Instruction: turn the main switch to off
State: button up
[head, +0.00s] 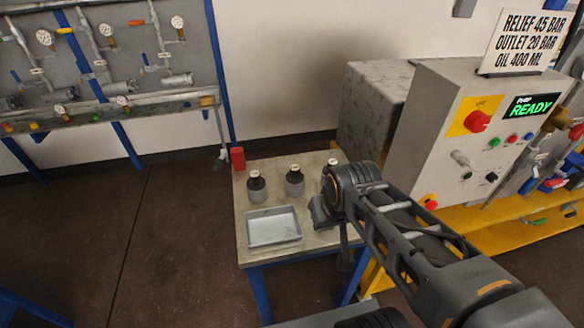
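The main switch (477,121) is a red rotary knob on a yellow square plate. It is on the sloped front of a grey control cabinet (440,125) at the right. Small print on the plate is too small to read, so I cannot tell the knob's position. My arm comes in from the lower right. My gripper (343,245) points down over the right part of a small table, left of and apart from the cabinet. Its fingers are small and dark, partly hidden by the wrist, and I cannot tell whether they are open.
A green display (532,106) reads READY. Coloured buttons, a lever knob and a red stop button (429,202) are near the switch. The table (250,225) holds a grey tray (273,227) and small capped vessels (257,187). A pipe panel stands left.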

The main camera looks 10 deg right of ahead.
aim_at(476, 122)
jog(key=z, duration=1.55)
